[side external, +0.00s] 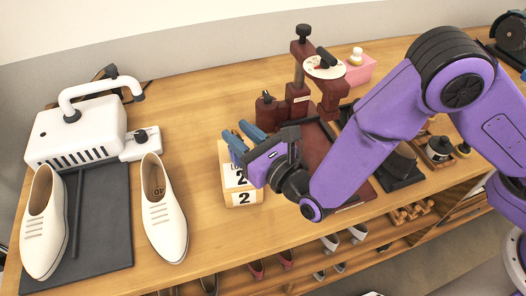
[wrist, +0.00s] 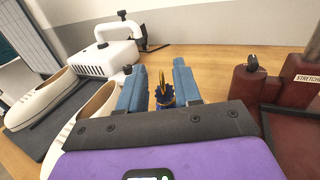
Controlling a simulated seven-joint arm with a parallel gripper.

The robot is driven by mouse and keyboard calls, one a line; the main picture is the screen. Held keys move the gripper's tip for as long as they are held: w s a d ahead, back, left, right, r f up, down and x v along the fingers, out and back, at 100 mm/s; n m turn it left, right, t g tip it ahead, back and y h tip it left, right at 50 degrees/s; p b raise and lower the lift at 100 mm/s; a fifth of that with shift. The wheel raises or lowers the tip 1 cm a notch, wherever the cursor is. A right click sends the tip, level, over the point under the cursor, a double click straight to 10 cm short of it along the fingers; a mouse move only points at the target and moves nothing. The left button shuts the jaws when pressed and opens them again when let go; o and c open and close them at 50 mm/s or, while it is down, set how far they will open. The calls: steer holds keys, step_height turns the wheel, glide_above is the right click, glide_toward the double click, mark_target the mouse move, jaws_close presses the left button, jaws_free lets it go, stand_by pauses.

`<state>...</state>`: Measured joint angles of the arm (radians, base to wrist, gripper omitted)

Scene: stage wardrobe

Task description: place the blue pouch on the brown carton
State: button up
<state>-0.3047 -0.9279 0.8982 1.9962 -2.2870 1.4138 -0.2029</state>
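The brown carton (side external: 242,194) is a small tan box with white number labels, standing on the bench in the side view. My gripper (side external: 241,139) is right over or beside its upper part and hides some of it. In the wrist view the blue pouch (wrist: 166,101), dark blue with a gold top, shows between the two blue fingers of my gripper (wrist: 159,68). The fingers are apart, with a gap visible left of the pouch. Its lower part is hidden by my gripper, so I cannot tell what it rests on. The pouch is not visible in the side view.
A dark red stretcher device (side external: 300,100) stands behind and right of the carton, with a pink box (side external: 361,70) beyond. Bare bench lies between shoes and carton.

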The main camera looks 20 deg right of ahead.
steer(key=v, duration=0.8)
steer(key=shift+w, duration=0.1)
